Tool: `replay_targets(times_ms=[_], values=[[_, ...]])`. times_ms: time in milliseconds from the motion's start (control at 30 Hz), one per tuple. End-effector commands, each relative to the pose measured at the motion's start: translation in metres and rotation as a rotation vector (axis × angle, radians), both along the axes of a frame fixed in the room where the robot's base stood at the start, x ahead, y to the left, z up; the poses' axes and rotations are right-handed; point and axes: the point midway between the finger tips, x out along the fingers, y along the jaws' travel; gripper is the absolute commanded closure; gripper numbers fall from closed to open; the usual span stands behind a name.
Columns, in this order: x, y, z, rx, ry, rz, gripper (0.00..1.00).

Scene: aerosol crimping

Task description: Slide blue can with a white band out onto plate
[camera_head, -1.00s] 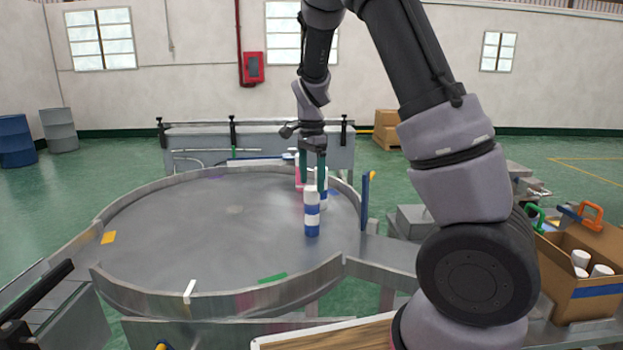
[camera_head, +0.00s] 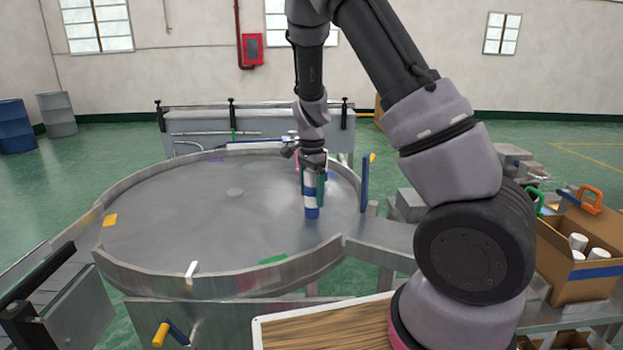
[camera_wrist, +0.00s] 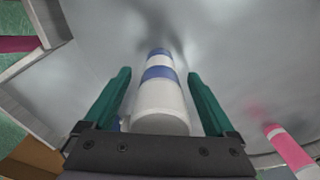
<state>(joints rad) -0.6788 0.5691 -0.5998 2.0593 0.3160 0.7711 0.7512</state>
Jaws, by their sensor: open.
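A white and blue banded can (camera_head: 311,212) stands upright on the large round metal table, near its right side. It has two blue bands with a white band between them. In the wrist view the same can (camera_wrist: 158,98) stands between the two green fingers of my gripper (camera_wrist: 160,88), with gaps visible at both sides. My gripper (camera_head: 313,188) is open around it and hides its upper part. A flat metal plate (camera_head: 385,245) adjoins the table's right edge. I cannot tell for certain whether this is the task's plate.
A pink and white can (camera_wrist: 288,148) stands to the right in the wrist view. The table has a raised metal rim (camera_head: 225,285). A blue upright post (camera_head: 364,186) stands at its right edge. A cardboard box (camera_head: 580,270) with white cans is far right. The table's left and middle are clear.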

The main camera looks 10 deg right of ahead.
Motion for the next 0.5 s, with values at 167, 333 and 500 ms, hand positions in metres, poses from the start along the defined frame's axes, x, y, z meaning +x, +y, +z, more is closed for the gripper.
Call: replay_targets(times_ms=[167, 333, 500], values=[[-0.0001, -0.0004, -0.0109, -0.001, 0.000, 0.000, 0.10], [-0.0001, -0.0001, -0.0122, 0.000, 0.000, 0.000, 0.10], [0.0000, -0.0001, -0.0120, 0.000, -0.001, 0.000, 0.25]])
